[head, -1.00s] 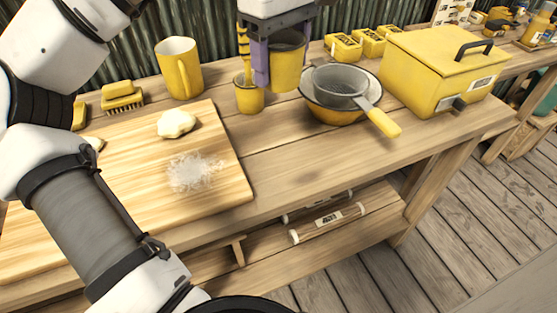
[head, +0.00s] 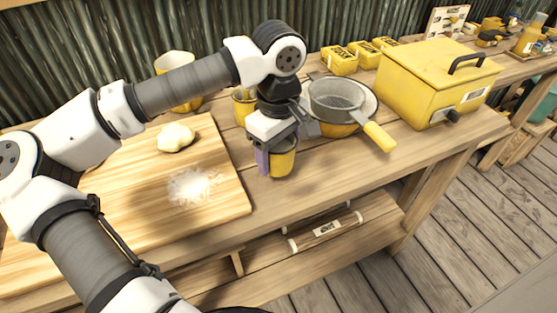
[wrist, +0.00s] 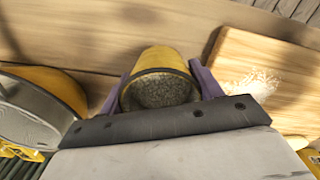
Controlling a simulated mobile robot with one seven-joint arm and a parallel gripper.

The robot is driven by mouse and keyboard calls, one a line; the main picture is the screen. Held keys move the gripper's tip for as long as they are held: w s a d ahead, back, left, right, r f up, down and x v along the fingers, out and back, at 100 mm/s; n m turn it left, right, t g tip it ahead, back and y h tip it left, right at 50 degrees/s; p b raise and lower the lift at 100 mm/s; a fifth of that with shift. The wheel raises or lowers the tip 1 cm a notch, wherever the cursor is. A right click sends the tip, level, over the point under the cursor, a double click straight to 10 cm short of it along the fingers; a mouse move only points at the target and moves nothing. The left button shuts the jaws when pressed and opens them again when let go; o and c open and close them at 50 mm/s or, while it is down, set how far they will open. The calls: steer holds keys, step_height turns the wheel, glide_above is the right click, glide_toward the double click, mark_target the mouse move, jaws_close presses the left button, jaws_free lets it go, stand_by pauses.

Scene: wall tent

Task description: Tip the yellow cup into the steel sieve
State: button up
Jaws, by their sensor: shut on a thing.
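The yellow cup (head: 284,163) is between the purple fingers of my gripper (head: 277,158), over the front part of the bench. It looks about upright, and whether it touches the bench is unclear. In the wrist view the cup (wrist: 160,60) shows grey granular contents inside its dark rim, with a finger of my gripper (wrist: 160,84) on each side. The steel sieve (head: 338,95), with a yellow handle, rests on a yellow bowl (head: 338,130), right of and behind the cup. The sieve (wrist: 30,112) also shows at the left of the wrist view, apart from the cup.
A cutting board (head: 130,225) with dough (head: 175,137) and flour lies to the left. A large yellow box (head: 440,80) stands right of the sieve. A yellow mug (head: 176,95) and another yellow container (head: 243,105) are partly hidden behind my arm. The bench front is clear.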

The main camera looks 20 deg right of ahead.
mark_target(279, 164)
steer(key=shift+f, duration=1.7)
steer(key=shift+f+b, duration=0.25)
steer(key=shift+b, duration=0.05)
steer(key=o, duration=1.1)
steer(key=shift+r+p, duration=0.25)
steer(key=shift+p, duration=0.55)
step_height(279, 164, up, 13)
steer(key=b, duration=0.3)
steer(key=shift+s+d+r, duration=0.1)
steer(key=shift+r, duration=0.1)
